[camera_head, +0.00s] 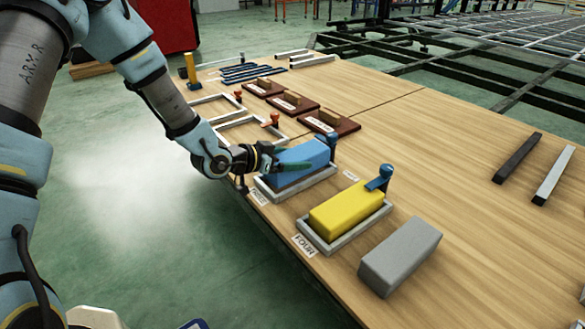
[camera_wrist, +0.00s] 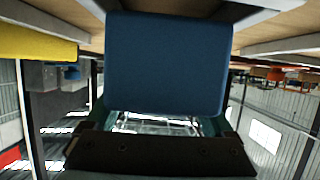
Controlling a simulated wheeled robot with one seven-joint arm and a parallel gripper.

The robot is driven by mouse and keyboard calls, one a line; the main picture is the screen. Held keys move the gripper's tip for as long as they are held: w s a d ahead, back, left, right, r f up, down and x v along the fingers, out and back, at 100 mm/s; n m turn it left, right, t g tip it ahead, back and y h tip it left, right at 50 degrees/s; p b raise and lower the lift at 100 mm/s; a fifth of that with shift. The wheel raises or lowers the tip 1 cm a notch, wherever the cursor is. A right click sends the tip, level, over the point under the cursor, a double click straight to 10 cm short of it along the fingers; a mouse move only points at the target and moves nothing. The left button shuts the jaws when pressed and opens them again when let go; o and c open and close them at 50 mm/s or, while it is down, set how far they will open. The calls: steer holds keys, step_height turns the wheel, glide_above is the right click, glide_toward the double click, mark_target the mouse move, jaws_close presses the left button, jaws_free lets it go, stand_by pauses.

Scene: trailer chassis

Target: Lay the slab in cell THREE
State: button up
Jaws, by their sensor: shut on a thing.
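A blue slab (camera_head: 303,155) is held in my gripper (camera_head: 288,166), with a finger along its near side. The slab is over the grey-framed cell (camera_head: 310,184) whose label (camera_head: 258,196) seems to read THREE. It looks roughly lined up with the frame; I cannot tell whether its underside touches the cell floor. In the wrist view the slab's blue end (camera_wrist: 168,65) fills the upper middle, between the fingers. A yellow slab (camera_head: 346,208) lies in the neighbouring cell (camera_head: 341,241) labelled FOUR.
A grey slab (camera_head: 400,256) lies on the wooden table beside cell FOUR. Blue clamp-like posts (camera_head: 380,179) stand at the cell corners. Several dark red blocks with handles (camera_head: 329,122) and empty frames (camera_head: 252,131) lie farther back. Two bars (camera_head: 517,157) lie at right; the table's middle is clear.

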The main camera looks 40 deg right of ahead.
steer(key=shift+f, duration=1.15)
steer(key=shift+f+b, duration=0.15)
steer(key=shift+b, duration=0.15)
steer(key=o, duration=1.1)
steer(key=shift+o, duration=0.2)
